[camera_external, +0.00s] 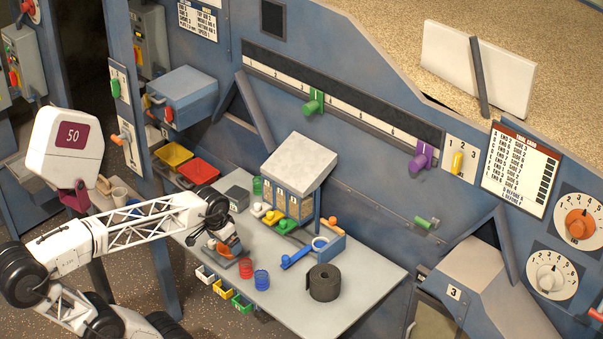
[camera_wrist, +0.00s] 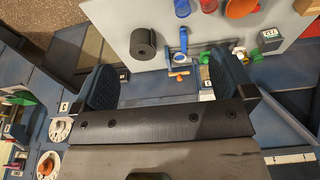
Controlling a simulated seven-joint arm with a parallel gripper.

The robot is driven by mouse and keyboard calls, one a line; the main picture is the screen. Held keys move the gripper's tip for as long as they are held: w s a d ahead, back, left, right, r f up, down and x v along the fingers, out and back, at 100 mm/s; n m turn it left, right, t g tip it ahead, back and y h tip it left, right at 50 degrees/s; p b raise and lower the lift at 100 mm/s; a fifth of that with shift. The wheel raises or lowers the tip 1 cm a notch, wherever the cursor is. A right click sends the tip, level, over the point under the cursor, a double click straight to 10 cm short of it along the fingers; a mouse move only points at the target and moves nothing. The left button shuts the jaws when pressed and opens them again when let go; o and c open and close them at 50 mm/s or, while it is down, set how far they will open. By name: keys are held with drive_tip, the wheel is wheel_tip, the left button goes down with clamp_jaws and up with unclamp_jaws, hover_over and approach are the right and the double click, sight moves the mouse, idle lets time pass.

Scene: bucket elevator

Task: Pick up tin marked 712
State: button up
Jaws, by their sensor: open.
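I cannot clearly read a tin marked 712 in either view. Small open cans stand on the grey table: a red one (camera_external: 246,268), a blue one (camera_external: 262,280) and a green one (camera_external: 257,186). The red can (camera_wrist: 208,5) and blue can (camera_wrist: 182,8) also show at the top of the wrist view. A small dark item with a white label (camera_wrist: 271,34) is at the right there, its marking too small to read surely. My gripper (camera_wrist: 165,85) is open, with nothing between its two blue fingers. In the external view it hangs over the table's left part, partly hidden by my wrist.
The table (camera_external: 365,290) holds a dark roll (camera_external: 324,283), a blue scoop-like tool (camera_external: 297,259) and a hopper box (camera_external: 297,165) with coloured pieces before it. Red (camera_external: 198,171) and yellow (camera_external: 172,154) bins sit at the back left. The table's front right is clear.

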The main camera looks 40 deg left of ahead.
drive_tip(key=w+a+r+n, duration=0.3)
drive_tip(key=w+a, duration=0.1)
drive_tip(key=w, duration=0.3)
drive_tip(key=w+a+r+n, duration=0.3)
drive_tip(key=w, duration=0.5)
drive_tip(key=n+g, duration=0.3)
drive_tip(key=n, duration=1.1)
hover_over(236, 193)
wheel_tip(236, 193, down, 6)
drive_tip(key=f, duration=2.7)
drive_tip(key=shift+w, duration=0.2)
drive_tip(key=shift+f, duration=0.15)
drive_tip(key=shift+f, duration=1.2)
drive_tip(key=shift+f, duration=0.1)
drive_tip(key=shift+f, duration=2.5)
